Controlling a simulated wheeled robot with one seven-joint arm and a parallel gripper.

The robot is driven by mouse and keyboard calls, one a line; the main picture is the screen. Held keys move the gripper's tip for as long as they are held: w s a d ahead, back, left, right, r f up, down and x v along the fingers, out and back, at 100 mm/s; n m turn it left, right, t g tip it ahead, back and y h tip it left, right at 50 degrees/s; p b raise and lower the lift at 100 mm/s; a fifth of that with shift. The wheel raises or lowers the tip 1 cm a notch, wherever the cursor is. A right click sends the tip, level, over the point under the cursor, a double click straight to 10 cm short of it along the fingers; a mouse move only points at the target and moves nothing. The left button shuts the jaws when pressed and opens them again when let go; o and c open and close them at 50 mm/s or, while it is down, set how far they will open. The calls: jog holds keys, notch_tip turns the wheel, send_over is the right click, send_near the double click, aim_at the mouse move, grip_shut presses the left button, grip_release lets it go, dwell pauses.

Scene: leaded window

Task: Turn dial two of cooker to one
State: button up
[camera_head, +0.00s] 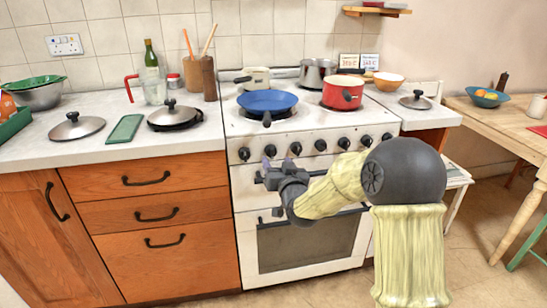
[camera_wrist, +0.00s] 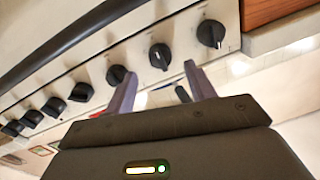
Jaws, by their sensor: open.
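The white cooker (camera_head: 300,234) has a row of several black dials along its front panel. The second dial from the left (camera_head: 270,151) shows just above my gripper (camera_head: 271,175) in the head view. In the wrist view, which looks upside down, that dial (camera_wrist: 160,56) is black with a pale pointer line and lies between and just beyond my two open fingertips (camera_wrist: 160,72). No contact is visible. The leftmost dial (camera_wrist: 211,33) is right of the fingers, and the third dial (camera_wrist: 117,75) is close by the left fingertip. The dial markings are too small to read.
The oven handle (camera_wrist: 70,40) runs beside the dial row. A blue pan (camera_head: 267,101), a red pot (camera_head: 343,92) and a steel pot (camera_head: 318,75) stand on the hob. Wooden drawers (camera_head: 150,180) adjoin the cooker on the left.

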aim_at(273, 154)
jog(key=shift+x, duration=2.4)
jog(key=c, duration=1)
